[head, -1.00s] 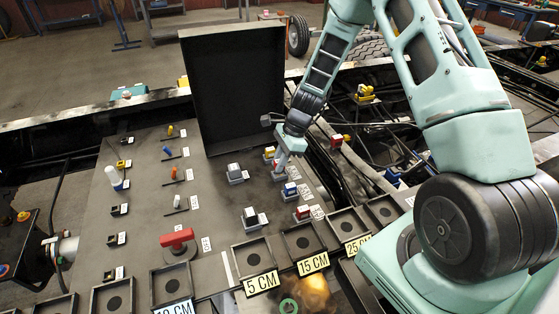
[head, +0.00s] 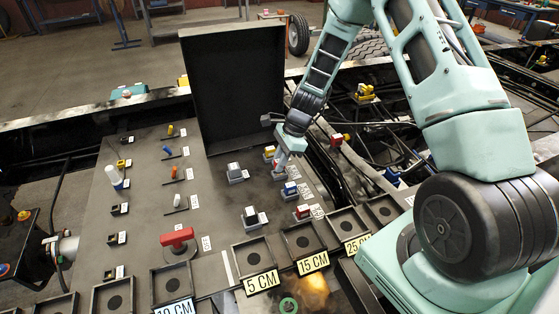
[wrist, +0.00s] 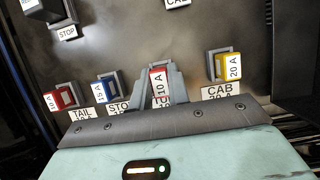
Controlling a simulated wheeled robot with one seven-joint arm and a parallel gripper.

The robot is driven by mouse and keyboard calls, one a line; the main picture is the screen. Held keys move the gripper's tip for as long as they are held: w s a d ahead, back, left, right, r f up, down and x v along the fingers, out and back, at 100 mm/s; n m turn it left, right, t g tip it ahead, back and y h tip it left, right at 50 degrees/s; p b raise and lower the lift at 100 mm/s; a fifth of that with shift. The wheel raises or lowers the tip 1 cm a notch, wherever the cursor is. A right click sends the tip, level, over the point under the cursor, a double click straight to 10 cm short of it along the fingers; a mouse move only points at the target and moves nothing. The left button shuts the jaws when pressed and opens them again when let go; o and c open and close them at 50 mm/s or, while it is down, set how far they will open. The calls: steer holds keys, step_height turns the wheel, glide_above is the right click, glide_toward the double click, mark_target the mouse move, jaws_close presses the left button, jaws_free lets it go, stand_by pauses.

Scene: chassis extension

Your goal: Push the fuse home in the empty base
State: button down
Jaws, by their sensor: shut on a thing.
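In the wrist view my gripper (wrist: 160,76) is shut on a red fuse (wrist: 159,74) with a white 10 A label. The two grey fingers stand on either side of it. The fuse is at the row of fuse bases on the panel, between the blue 15 A fuse (wrist: 107,91) and the yellow 20 A fuse (wrist: 231,67). A label lies just below it, partly hidden. The base under the held fuse is hidden, so I cannot tell how deep the fuse sits. In the head view my gripper (head: 281,163) is down at the panel's right side.
Another red 10 A fuse (wrist: 62,98) stands at the left of the row. An upright black lid (head: 235,90) stands behind the panel. Levers and a red handle (head: 177,237) lie to the left. Square trays (head: 253,251) line the front.

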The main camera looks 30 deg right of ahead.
steer(key=shift+f+b, duration=0.55)
steer(key=shift+f, duration=0.3)
steer(key=c, duration=1.3)
jaws_free()
steer(key=shift+o, duration=0.2)
steer(key=shift+r, duration=0.1)
steer(key=b+v, duration=0.1)
steer(key=v, duration=1.6)
steer(key=shift+b, duration=0.4)
